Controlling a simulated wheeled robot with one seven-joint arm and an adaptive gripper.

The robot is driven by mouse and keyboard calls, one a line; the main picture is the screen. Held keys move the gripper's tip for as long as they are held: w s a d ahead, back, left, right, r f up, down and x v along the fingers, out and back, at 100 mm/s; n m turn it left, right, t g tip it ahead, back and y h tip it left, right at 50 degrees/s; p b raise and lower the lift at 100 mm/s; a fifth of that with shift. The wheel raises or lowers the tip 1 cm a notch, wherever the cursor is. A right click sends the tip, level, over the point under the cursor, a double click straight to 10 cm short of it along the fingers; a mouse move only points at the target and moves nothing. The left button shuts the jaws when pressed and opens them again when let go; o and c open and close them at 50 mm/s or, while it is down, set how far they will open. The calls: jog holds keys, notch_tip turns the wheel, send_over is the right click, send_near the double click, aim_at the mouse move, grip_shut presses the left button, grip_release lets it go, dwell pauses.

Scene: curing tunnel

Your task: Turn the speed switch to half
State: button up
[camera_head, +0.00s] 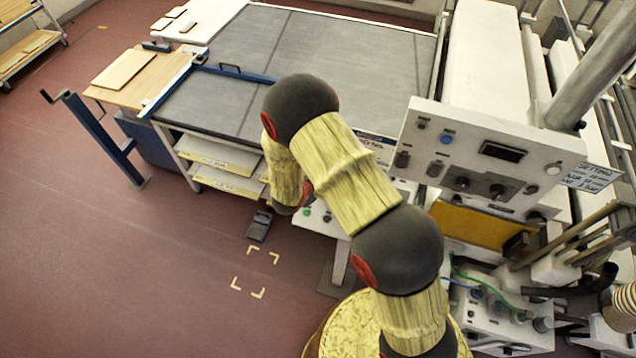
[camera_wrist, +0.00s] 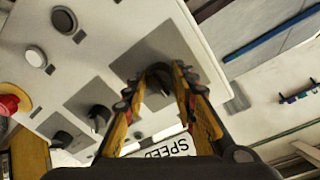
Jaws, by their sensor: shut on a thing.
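In the wrist view, my gripper (camera_wrist: 157,82) has its two orange and black fingers on either side of a dark knob, the speed switch (camera_wrist: 159,70). The knob sits on a grey square plate on a white panel (camera_wrist: 110,25). A white label reading SPEED (camera_wrist: 168,148) shows upside down beside the fingers, partly covered by them. The fingers hide the knob's sides, and I cannot read its setting. In the head view, my arm hides the gripper and the switch.
Two more dark knobs (camera_wrist: 98,117) (camera_wrist: 62,139), round buttons (camera_wrist: 36,56) and a red button (camera_wrist: 9,104) are on the same panel. In the head view, a larger control box (camera_head: 490,155) stands right of my arm, beside the grey-topped table (camera_head: 330,50).

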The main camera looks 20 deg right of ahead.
jog(key=o, duration=1.2)
jog(key=shift+c, duration=0.2)
jog(key=v, duration=1.2)
